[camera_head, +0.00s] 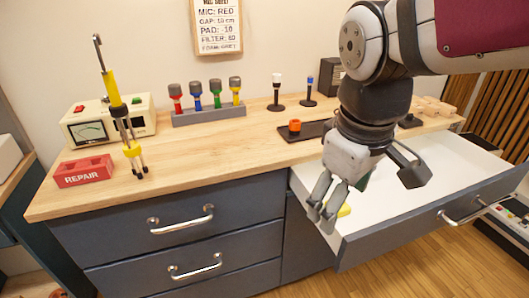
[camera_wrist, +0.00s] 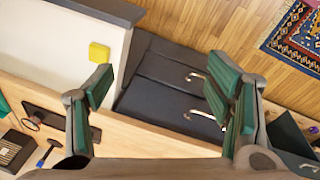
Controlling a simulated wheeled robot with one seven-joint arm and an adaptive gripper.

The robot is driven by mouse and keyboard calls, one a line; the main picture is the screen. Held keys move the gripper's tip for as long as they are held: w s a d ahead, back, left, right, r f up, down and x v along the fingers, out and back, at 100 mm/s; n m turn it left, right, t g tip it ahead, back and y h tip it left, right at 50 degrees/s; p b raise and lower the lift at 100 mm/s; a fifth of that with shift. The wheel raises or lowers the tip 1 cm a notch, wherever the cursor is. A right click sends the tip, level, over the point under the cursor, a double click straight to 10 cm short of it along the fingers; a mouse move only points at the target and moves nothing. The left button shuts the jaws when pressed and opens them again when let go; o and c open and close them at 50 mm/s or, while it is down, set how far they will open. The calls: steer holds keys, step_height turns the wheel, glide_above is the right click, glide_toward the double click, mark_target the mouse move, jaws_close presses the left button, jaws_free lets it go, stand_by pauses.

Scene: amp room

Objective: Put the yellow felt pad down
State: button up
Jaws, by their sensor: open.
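The yellow felt pad (camera_wrist: 99,52) lies on the white floor of the open drawer (camera_wrist: 80,32), close to the drawer's side wall. In the head view only a bit of the pad (camera_head: 345,211) shows beside my fingers. My gripper (camera_head: 321,214) hangs fingers-down over the left side of the drawer. In the wrist view my gripper (camera_wrist: 160,88) has its green-padded fingers wide apart with nothing between them. The pad is apart from them there, beyond the left finger.
The wooden worktop holds a rack (camera_head: 208,115) of coloured microphones, a red REPAIR block (camera_head: 84,171), a meter box (camera_head: 107,121), a yellow stand (camera_head: 133,150) and a dark tray (camera_head: 304,132) with an orange piece. Much of the drawer floor (camera_head: 440,160) is bare.

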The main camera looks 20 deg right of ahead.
steer(key=s+a+m+y, duration=0.1)
steer(key=s+a+m, duration=0.2)
steer(key=s, duration=0.4)
steer(key=shift+s+a+f+m+t, duration=0.2)
steer(key=shift+s+f+m+t, duration=0.15)
steer(key=shift+m, duration=0.25)
step_height(320, 180, up, 9)
steer(key=t+p, duration=0.1)
steer(key=p, duration=0.6)
steer(key=shift+t, duration=0.35)
steer(key=shift+d+f, duration=0.1)
